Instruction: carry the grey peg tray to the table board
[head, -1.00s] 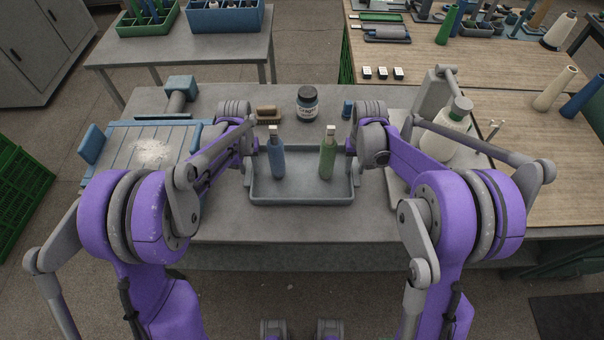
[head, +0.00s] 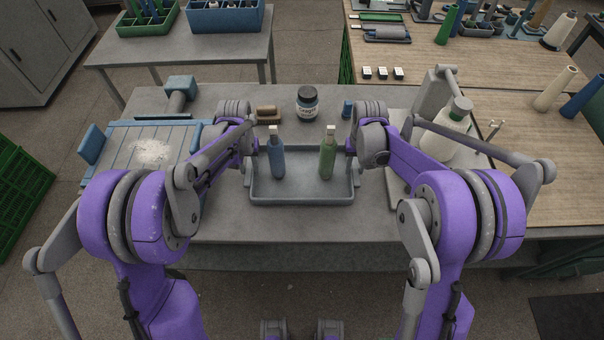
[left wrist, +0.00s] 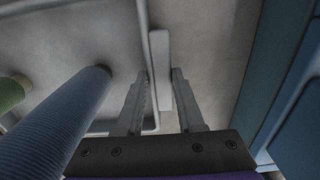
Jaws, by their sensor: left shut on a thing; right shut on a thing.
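The grey peg tray (head: 302,198) is at the middle front of the grey table. A blue ribbed cone (head: 277,160) and a green one (head: 327,160) stand upright in it. My left gripper (head: 251,150) is at the tray's left end and my right gripper (head: 353,148) at its right end; my arms partly hide both. In the left wrist view the fingers (left wrist: 160,95) are shut on the tray's upright end grip (left wrist: 160,60), with the blue cone (left wrist: 65,120) beside them. I cannot tell whether the tray touches the table.
A slatted board (head: 125,150) with blue edges lies left of the tray. A dark jar (head: 307,103) and a brown brush (head: 268,114) stand behind it. A white bottle (head: 440,137) with a green cap is at the right. A wood-topped table (head: 540,190) adjoins on the right.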

